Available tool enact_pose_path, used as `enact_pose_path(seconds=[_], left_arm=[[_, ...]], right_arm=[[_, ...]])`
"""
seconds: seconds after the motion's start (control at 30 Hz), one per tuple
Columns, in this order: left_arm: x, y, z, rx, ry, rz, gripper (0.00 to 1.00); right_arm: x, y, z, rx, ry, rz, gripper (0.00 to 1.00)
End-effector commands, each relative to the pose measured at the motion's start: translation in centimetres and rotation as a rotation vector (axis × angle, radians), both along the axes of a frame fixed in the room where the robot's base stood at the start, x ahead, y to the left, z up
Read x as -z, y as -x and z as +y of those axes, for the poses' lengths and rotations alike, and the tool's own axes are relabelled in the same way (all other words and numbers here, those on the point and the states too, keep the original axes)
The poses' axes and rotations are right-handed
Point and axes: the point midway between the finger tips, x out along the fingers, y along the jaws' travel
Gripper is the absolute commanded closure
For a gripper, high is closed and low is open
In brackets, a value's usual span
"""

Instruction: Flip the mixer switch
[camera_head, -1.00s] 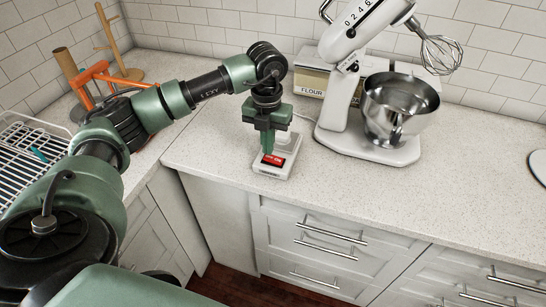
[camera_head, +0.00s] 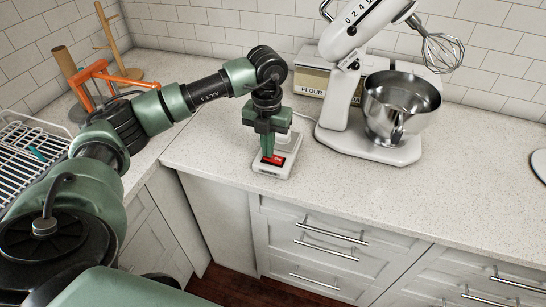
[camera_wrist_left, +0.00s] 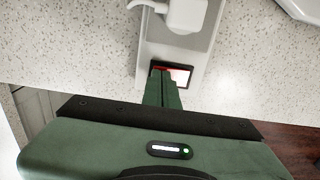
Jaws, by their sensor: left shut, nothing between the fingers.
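The red switch (camera_head: 274,160) sits on a white base plate (camera_head: 271,171) near the counter's front edge. In the left wrist view the lit red switch (camera_wrist_left: 180,76) lies just beyond the fingertips on its base (camera_wrist_left: 198,62). My left gripper (camera_head: 267,153) is shut and empty, pointing down with its tips at the switch; it also shows in the left wrist view (camera_wrist_left: 163,78). The tips look to be touching the switch, but the exact contact is partly hidden. The white stand mixer (camera_head: 335,105) stands behind to the right, head tilted up, with a steel bowl (camera_head: 398,108). My right gripper is not in view.
A white plug (camera_wrist_left: 182,15) is in the base beside the switch. A flour box (camera_head: 313,82) stands behind the mixer. A wire rack (camera_head: 28,160) and an orange stand (camera_head: 100,72) are at left.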

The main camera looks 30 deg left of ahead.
Motion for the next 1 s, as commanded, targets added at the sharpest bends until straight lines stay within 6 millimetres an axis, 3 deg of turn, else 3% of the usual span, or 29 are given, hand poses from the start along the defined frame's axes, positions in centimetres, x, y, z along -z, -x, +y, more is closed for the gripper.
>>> enact_pose_path(seconds=[0.47, 1.0], left_arm=[[0.2, 0.0, 0.0, 0.000, 0.000, 0.000, 1.00], [-4.1, 0.0, 0.0, 0.000, 0.001, 0.000, 1.00]], right_arm=[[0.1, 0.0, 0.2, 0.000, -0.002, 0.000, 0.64], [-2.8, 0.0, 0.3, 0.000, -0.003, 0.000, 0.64]])
